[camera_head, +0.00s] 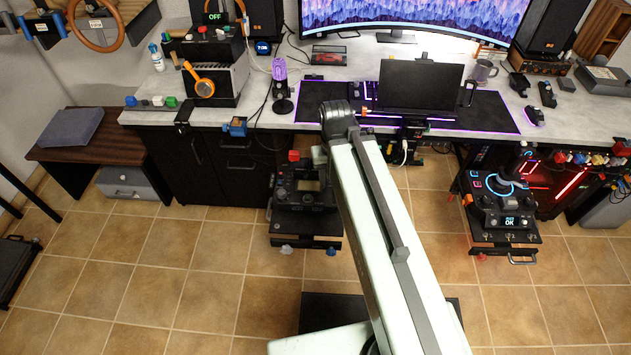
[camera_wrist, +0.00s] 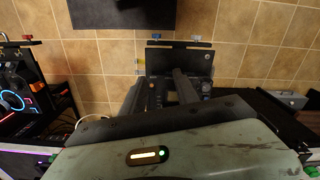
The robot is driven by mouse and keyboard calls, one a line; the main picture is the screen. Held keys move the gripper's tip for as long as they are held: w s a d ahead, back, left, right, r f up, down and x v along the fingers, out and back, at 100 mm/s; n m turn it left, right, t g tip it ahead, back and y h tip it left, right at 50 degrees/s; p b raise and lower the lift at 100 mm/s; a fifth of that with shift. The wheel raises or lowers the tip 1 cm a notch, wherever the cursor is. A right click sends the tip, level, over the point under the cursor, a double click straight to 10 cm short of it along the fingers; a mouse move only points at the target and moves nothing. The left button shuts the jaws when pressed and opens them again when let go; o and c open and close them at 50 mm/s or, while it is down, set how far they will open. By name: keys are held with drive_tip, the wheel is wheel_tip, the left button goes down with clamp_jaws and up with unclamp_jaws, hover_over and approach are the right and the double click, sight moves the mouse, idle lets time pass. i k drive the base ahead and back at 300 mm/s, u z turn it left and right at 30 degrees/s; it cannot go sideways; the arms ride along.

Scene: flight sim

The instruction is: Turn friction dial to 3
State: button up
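I cannot pick out the friction dial or its numbers in either view. A dark control unit (camera_head: 305,197) with a red-topped part stands low in front of the desk, partly behind my arm.
A low brown bench (camera_head: 85,140) stands at the left. The tiled floor (camera_head: 150,275) is clear at the front left.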

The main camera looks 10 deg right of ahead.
sight(281, 195)
drive_tip(key=z, duration=0.55)
drive_tip(key=k, duration=0.95)
drive_tip(key=u, duration=0.7)
drive_tip(key=i, duration=1.05)
drive_tip(key=z, duration=0.05)
